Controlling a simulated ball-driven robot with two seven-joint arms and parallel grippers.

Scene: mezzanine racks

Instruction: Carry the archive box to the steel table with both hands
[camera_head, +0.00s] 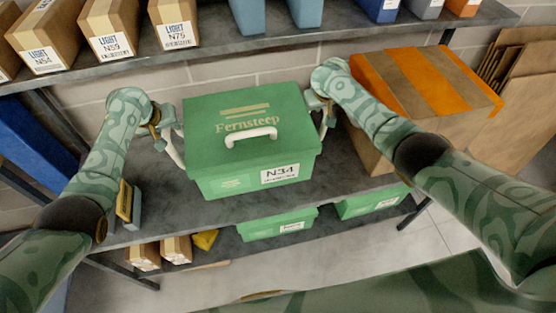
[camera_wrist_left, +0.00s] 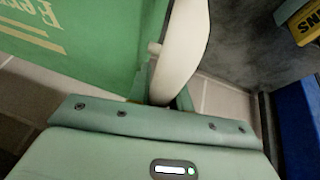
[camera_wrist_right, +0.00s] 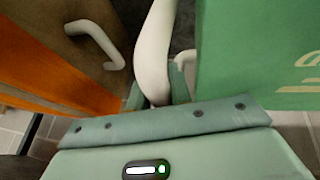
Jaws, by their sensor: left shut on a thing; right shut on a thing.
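The green archive box (camera_head: 235,171), marked Fernsteep and N34, is level in the middle of the head view, over the grey rack shelf (camera_head: 350,190). Whether it touches the shelf I cannot tell. A white handle lies on its lid. My left gripper (camera_head: 175,150) is shut on the white handle at the box's left side; this handle (camera_wrist_left: 187,50) also shows in the left wrist view. My right gripper (camera_head: 325,122) is shut on the handle at its right side, seen in the right wrist view (camera_wrist_right: 154,45). I cannot make out a separate steel table.
A large brown carton with orange stripes (camera_head: 415,75) stands close to the right of the box. A small yellow-labelled item (camera_head: 125,203) is at the left. Light boxes (camera_head: 110,38) line the upper shelf. Green boxes (camera_head: 275,224) sit below. Floor (camera_head: 450,230) shows at lower right.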

